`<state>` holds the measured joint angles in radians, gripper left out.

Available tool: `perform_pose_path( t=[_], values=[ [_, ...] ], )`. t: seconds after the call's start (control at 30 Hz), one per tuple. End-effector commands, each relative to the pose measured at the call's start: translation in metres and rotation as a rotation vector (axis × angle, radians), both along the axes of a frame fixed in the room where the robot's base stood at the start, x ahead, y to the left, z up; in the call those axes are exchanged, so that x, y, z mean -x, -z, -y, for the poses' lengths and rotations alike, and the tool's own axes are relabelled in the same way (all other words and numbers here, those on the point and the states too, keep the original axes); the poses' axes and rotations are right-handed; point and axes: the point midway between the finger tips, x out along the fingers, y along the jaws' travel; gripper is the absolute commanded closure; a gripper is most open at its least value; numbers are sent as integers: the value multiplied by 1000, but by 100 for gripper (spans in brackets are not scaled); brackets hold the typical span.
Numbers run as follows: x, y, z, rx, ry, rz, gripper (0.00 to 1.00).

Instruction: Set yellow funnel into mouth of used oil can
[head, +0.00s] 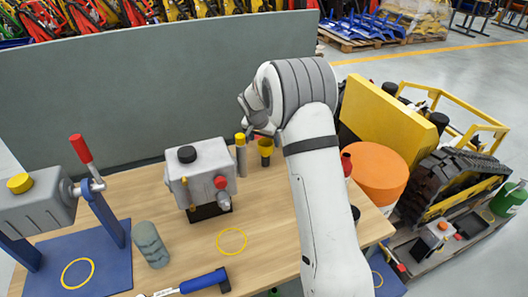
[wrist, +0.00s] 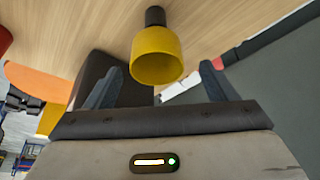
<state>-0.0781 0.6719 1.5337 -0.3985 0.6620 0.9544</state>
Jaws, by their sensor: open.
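The yellow funnel (head: 265,147) stands upright at the back of the wooden table, wide mouth up, with a dark lower part. In the wrist view the funnel (wrist: 158,58) shows its round mouth towards me and its dark spout (wrist: 155,16) beyond. My gripper (wrist: 160,82) is open and empty, its two fingers spread on either side of the near edge of the funnel's mouth. In the head view my gripper (head: 257,132) is just above the funnel, partly hidden by my wrist. I cannot tell for sure which container is the used oil can; a green can (head: 509,198) stands at far right.
A grey cylinder with a yellow top (head: 240,155) stands close left of the funnel. A grey housing with a black cap (head: 201,172) is left of that. An orange drum (head: 378,172) and a tracked carrier (head: 450,185) are on the right. A grey partition (head: 150,90) stands behind the table.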

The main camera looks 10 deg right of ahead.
Motion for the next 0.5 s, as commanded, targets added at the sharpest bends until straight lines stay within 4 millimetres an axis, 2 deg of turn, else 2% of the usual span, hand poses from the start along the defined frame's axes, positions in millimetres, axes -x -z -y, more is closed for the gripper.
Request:
perform_pose_path(
  t=[0.5],
  values=[
    [-10,62,11,1,-1,-2,22]
  ],
)
